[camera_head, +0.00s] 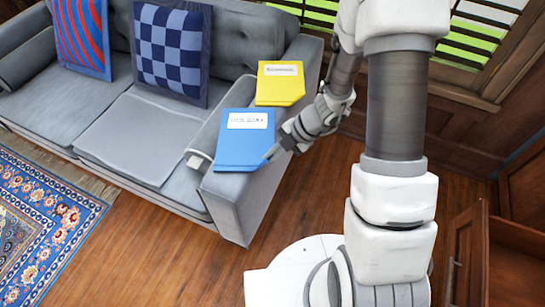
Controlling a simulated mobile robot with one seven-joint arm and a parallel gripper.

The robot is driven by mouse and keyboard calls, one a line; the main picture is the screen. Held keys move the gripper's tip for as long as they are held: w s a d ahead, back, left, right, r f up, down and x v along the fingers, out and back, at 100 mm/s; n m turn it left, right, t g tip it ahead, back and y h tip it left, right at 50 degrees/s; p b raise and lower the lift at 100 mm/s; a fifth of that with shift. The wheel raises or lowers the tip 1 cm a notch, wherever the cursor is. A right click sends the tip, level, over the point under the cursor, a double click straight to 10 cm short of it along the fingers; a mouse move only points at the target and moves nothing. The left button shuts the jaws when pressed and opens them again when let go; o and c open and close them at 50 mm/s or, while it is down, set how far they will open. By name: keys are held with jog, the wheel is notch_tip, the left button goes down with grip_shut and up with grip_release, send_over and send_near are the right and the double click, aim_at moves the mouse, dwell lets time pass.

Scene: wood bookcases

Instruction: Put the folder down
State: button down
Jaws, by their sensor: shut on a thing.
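A blue folder (245,143) with a white label is over the front end of the sofa's right armrest. My gripper (271,155) is at its right edge and shut on it. The lower fingertip shows dark against that edge, and the rest of the grip is hidden. I cannot tell whether the folder touches the armrest. A yellow folder (280,88) with a white label lies farther back on the same armrest, just behind the blue one and apart from my gripper.
The grey sofa (130,135) holds a red-and-blue cushion (82,36) and a checkered cushion (172,50). A grey roll-like item (203,150) lies beside the armrest. A patterned rug (45,225) is at left. Bare floor lies in front.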

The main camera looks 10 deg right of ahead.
jog(key=shift+r, duration=0.1)
jog(key=c, duration=1)
grip_release()
